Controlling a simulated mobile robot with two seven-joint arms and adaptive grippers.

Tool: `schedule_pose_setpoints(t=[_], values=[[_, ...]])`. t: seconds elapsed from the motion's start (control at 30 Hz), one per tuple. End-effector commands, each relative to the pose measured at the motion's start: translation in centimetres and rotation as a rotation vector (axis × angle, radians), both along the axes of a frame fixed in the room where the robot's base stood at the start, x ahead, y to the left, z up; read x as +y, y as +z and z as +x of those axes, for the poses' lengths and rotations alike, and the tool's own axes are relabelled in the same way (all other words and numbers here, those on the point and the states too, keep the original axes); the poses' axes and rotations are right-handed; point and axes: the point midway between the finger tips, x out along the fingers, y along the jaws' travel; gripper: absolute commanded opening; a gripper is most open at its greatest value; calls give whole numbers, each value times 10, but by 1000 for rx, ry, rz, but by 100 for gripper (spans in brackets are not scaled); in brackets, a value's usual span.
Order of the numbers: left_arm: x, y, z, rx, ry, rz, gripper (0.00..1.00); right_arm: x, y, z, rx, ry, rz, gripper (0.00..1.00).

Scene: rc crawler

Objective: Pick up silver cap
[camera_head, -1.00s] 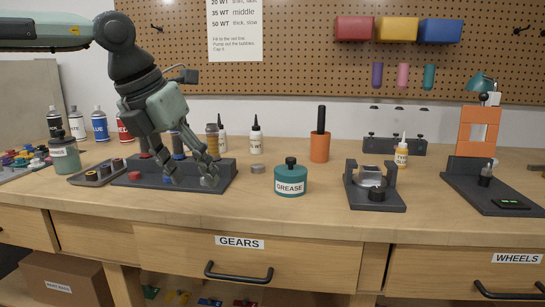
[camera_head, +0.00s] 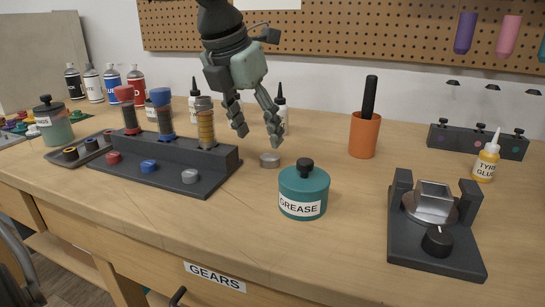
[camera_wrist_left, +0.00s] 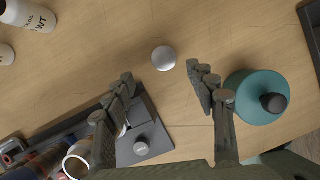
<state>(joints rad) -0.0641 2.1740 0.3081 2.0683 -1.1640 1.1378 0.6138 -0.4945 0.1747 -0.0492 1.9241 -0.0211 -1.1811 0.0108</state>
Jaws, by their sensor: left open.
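A plain round silver disc (camera_head: 270,160) lies on the table between the black rack (camera_head: 225,158) and the teal grease jar (camera_head: 303,193). It also shows in the wrist view (camera_wrist_left: 164,58). Another small silver cap (camera_head: 190,176) sits on the rack's low front ledge, beside a blue cap (camera_head: 148,166) and a red cap (camera_head: 113,157). I cannot tell which of the two silver pieces is meant. My left gripper (camera_head: 259,138) is open and empty, pointing down above the table near the disc. In the wrist view the disc lies just beyond the fingertips (camera_wrist_left: 160,72). My right gripper is not in view.
Upright tubes, one with a yellow spring (camera_head: 205,128), stand in the rack. White bottles (camera_head: 281,115) stand behind the gripper. An orange cup (camera_head: 363,136) with a black handle and a black fixture (camera_head: 435,262) are to the right. Table front right of the grease jar is clear.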

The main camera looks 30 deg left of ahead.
Motion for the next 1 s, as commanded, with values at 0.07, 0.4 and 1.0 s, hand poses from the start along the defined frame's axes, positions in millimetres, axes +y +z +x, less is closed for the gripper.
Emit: schedule_pose_setpoints(t=[0.07, 0.4, 1.0], values=[[-2, -9, 2, 4, -1, 0, 57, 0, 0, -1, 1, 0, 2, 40], [-6, -48, 16, 1, 0, -1, 57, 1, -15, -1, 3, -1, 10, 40], [-6, -49, 17, -1, 1, -1, 20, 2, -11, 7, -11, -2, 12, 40]])
